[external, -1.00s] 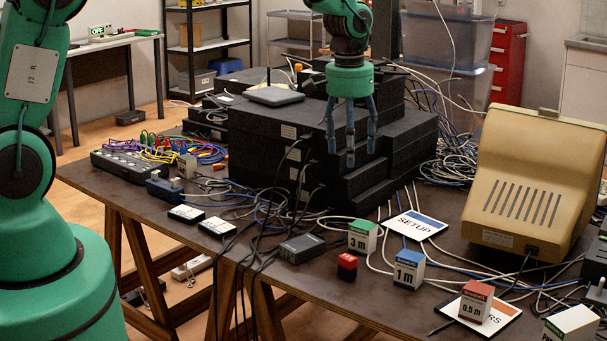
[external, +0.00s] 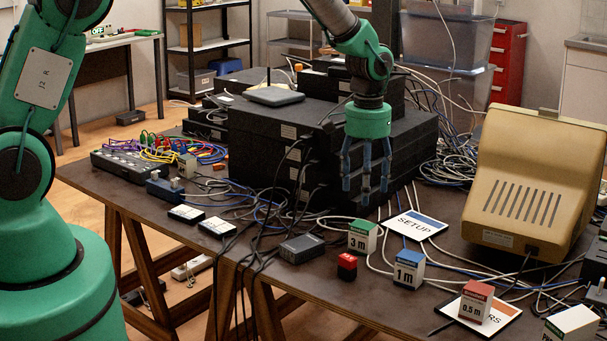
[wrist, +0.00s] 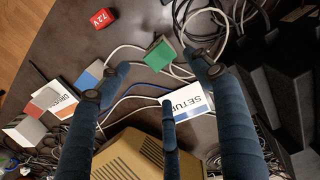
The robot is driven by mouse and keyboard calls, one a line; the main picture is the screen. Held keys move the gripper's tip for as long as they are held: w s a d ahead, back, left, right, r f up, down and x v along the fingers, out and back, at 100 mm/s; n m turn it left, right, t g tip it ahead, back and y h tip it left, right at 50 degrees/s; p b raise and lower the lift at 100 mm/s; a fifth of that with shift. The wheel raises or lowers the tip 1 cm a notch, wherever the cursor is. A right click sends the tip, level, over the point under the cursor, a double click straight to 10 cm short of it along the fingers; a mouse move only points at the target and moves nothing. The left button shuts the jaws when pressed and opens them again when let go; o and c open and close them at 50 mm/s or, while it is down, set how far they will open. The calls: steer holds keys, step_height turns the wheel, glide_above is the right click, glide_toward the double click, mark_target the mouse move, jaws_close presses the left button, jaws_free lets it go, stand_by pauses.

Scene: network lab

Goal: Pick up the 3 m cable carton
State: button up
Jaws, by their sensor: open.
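The 3 m cable carton (external: 362,237) is a small white box with a green top and "3 m" on its front. It stands upright on the dark table. In the wrist view its green top (wrist: 160,55) shows between the fingers, toward the far side. My gripper (external: 366,197) has blue fingers, is open and empty, and hangs pointing down above and slightly behind the carton, not touching it. In the wrist view the fingers (wrist: 165,100) spread around empty space.
The blue-topped 1 m carton (external: 408,269) and a red block (external: 347,266) stand close to the carton. The SETUP card (external: 416,225) lies behind. Black equipment boxes (external: 390,150) rise beside the fingers. Loose cables cross the table. A beige monitor (external: 530,180) is at right.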

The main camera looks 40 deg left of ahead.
mark_target(363, 225)
step_height(363, 225, down, 8)
steer(key=shift+r+b, duration=0.15)
steer(key=shift+b, duration=0.45)
steer(key=shift+f+b, duration=0.7)
steer(key=shift+f, duration=1.9)
steer(key=shift+c, duration=0.2)
steer(key=c, duration=1.4)
steer(key=shift+c, duration=0.2)
steer(key=shift+r, duration=0.2)
